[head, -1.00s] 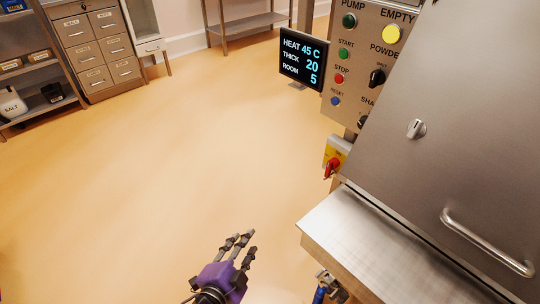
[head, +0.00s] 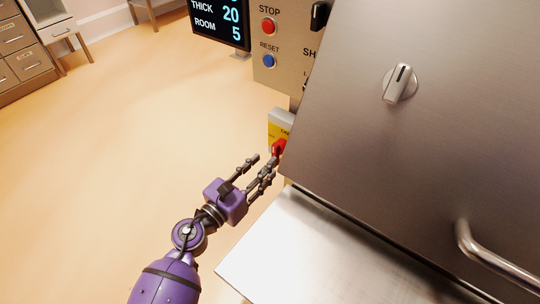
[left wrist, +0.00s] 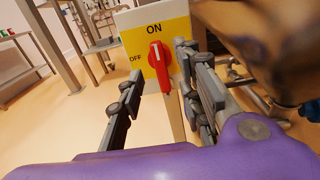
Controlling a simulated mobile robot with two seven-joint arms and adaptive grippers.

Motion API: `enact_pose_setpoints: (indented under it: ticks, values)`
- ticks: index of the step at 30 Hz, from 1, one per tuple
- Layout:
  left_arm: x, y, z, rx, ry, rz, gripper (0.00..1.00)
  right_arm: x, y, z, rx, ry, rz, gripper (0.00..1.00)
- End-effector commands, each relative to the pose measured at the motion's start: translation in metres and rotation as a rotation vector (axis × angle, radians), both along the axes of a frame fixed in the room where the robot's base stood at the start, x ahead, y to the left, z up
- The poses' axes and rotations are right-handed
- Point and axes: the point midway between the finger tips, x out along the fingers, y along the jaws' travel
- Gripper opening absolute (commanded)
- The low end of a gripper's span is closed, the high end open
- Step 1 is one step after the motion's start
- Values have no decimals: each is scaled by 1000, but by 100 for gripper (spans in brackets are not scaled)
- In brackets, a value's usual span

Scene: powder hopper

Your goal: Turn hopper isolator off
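The hopper isolator is a yellow and white plate (head: 277,128) with a red rotary handle (head: 279,147), low beside the hopper's left edge. In the left wrist view the plate (left wrist: 135,37) reads ON at top and OFF at left, and the red handle (left wrist: 160,66) stands upright, its white mark toward ON. My left gripper (head: 264,160) is open, its fingertips close to the handle. In the left wrist view one finger is left of the handle and two are right of it; I cannot tell whether any touches. My right gripper is in neither view.
The steel hopper door (head: 420,140) with a knob (head: 399,83) and bar handle (head: 490,250) fills the right. A steel ledge (head: 290,240) lies beside my left arm. Above the isolator are a button panel (head: 285,40) and display (head: 218,22).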

Motion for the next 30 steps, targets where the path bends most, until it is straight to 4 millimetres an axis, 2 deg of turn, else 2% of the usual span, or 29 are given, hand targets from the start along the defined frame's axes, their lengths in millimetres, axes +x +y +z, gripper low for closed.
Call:
enact_pose_setpoints:
  ticks: [3, 9, 19, 26, 30]
  values:
    - [17, -12, 0, -1, 0, 0, 33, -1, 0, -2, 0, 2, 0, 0]
    - [33, -24, -1, -2, 2, 1, 33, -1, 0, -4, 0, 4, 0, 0]
    - [36, -26, -1, -3, 3, 2, 33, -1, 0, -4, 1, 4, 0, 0]
    - [36, -26, -1, -3, 2, 2, 3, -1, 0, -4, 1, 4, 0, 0]
    - [36, -26, -1, -3, 2, 2, 0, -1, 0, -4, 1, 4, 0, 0]
